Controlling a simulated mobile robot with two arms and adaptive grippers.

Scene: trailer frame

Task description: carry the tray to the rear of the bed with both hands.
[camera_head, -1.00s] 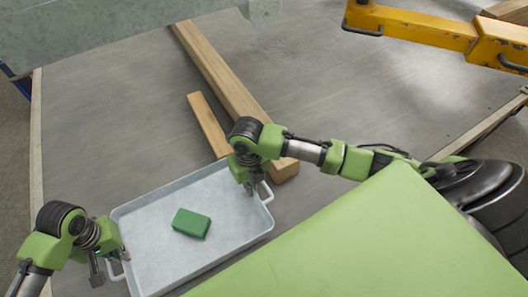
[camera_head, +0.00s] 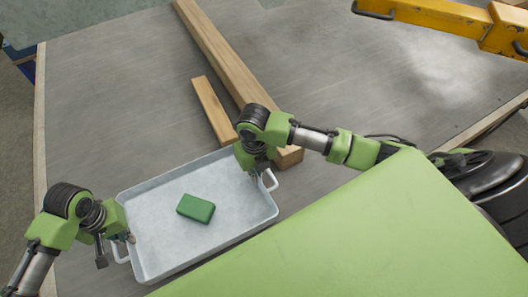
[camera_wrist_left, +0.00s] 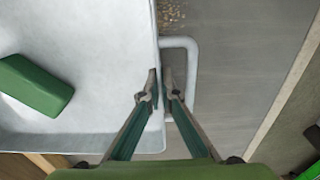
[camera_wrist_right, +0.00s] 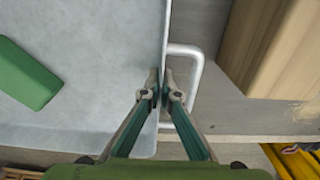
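The pale grey tray (camera_head: 160,252) is near the front of the grey bed, with a green block (camera_head: 196,208) lying in it. My left gripper (camera_head: 119,246) is at the tray's left end; in the left wrist view its fingers (camera_wrist_left: 159,84) are closed on either side of the tray wall, inside the handle loop (camera_wrist_left: 193,80). My right gripper (camera_head: 255,174) is at the tray's right end; in the right wrist view its fingers (camera_wrist_right: 161,87) pinch the wall there likewise, beside the handle (camera_wrist_right: 196,62). Whether the tray touches the bed I cannot tell.
A long wooden beam (camera_head: 225,62) and a shorter plank (camera_head: 212,107) lie just beyond the tray, the plank's near end close to its far rim. A yellow metal arm (camera_head: 440,14) is at the upper right. A grey metal piece (camera_head: 110,15) is at the upper left.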

